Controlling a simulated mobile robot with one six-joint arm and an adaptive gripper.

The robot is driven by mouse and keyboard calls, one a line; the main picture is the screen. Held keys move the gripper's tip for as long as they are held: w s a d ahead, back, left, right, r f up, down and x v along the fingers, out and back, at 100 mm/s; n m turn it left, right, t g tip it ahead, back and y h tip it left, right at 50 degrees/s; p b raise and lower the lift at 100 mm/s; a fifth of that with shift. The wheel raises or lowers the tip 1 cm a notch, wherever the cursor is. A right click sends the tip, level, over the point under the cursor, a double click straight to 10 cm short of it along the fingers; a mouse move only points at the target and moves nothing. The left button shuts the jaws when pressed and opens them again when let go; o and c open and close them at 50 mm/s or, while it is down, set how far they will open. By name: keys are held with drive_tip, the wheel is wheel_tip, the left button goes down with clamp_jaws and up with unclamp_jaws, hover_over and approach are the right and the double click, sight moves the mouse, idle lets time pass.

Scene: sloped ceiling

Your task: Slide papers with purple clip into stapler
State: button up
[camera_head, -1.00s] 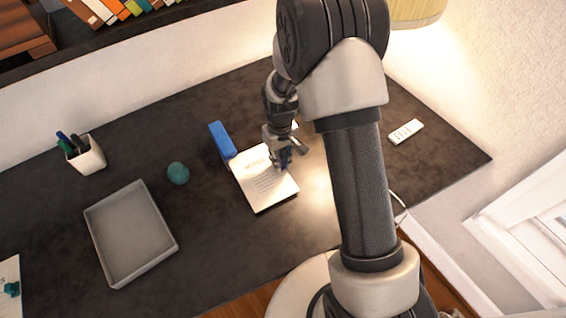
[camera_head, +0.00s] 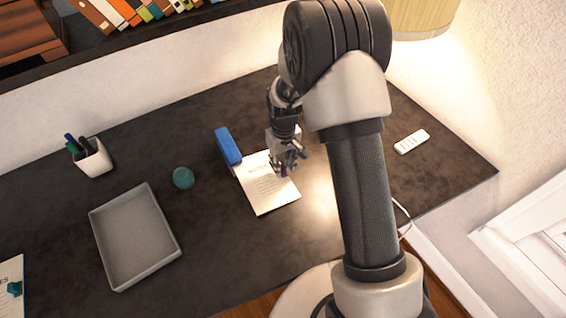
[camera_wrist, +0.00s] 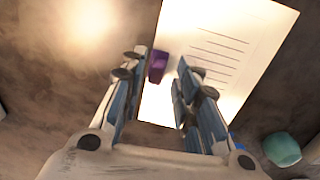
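The white papers (camera_head: 266,188) lie on the dark desk. Their top left corner is close to the front end of the blue stapler (camera_head: 228,146); I cannot tell whether it is inside the jaw. The purple clip (camera_wrist: 157,67) sits on the papers' edge in the wrist view. My gripper (camera_head: 288,164) is low over the papers' right edge in the head view. In the wrist view my gripper (camera_wrist: 159,62) is open, with a finger on either side of the clip and a gap towards the right finger. Contact with the left finger is unclear.
A teal round object (camera_head: 183,178) and a grey tray (camera_head: 168,226) are left of the papers. A white pen cup (camera_head: 95,160) stands at the back left, and a white remote (camera_head: 411,142) lies at the right. Desk in front of the papers is clear.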

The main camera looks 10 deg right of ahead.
drive_tip(key=shift+o, duration=0.3)
wheel_tip(320, 180, up, 12)
idle(0.5)
drive_tip(key=shift+r, duration=0.1)
idle(0.3)
drive_tip(key=s+d+r+m+t, duration=0.1)
drive_tip(key=s+r+m+t, duration=0.15)
drive_tip(key=s+r, duration=1.45)
drive_tip(key=s+t, duration=0.2)
drive_tip(key=s, duration=0.7)
drive_tip(key=shift+s+d+r, duration=0.15)
drive_tip(key=shift+c, duration=0.3)
